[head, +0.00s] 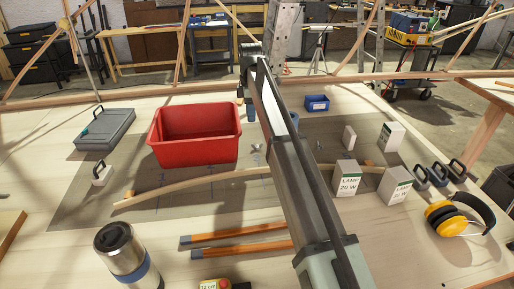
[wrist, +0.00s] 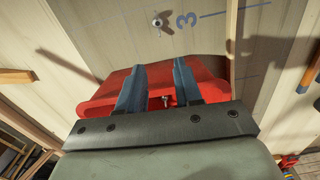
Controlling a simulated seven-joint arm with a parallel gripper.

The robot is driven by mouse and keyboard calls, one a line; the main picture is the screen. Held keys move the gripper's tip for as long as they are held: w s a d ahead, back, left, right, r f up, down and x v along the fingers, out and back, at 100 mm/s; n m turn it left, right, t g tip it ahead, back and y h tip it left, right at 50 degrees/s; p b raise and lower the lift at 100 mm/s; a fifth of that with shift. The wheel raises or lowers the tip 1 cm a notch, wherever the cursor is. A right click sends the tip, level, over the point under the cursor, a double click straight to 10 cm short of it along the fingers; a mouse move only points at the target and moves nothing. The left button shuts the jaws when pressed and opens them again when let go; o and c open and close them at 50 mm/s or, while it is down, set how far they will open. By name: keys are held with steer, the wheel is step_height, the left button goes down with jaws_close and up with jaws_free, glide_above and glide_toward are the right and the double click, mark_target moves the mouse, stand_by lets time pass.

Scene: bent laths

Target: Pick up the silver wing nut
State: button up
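A small silver piece that looks like the wing nut (head: 257,147) lies on the dark mat, just right of the red bin (head: 195,135), in the head view. In the wrist view a small silver piece (wrist: 157,22) lies on the pale surface beside a blue "3", beyond my fingertips; it looks like the same nut. My gripper (wrist: 159,66) has its two dark fingers apart with a clear gap. A red shape, probably the bin (wrist: 98,98), shows behind the fingers. A tiny bright piece (wrist: 166,101) shows between the finger bases; I cannot tell what it is.
A bent lath (head: 215,178) runs across the mat in front of the bin. Lamp boxes (head: 346,178) stand right of my arm. A grey case (head: 104,130) lies left, a small blue bin (head: 317,103) behind. A steel flask (head: 122,250) and yellow earmuffs (head: 445,220) stand nearer.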

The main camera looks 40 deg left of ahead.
mark_target(257, 146)
step_height(257, 146, down, 14)
steer(key=shift+r, duration=0.2)
jaws_close()
stand_by(0.7)
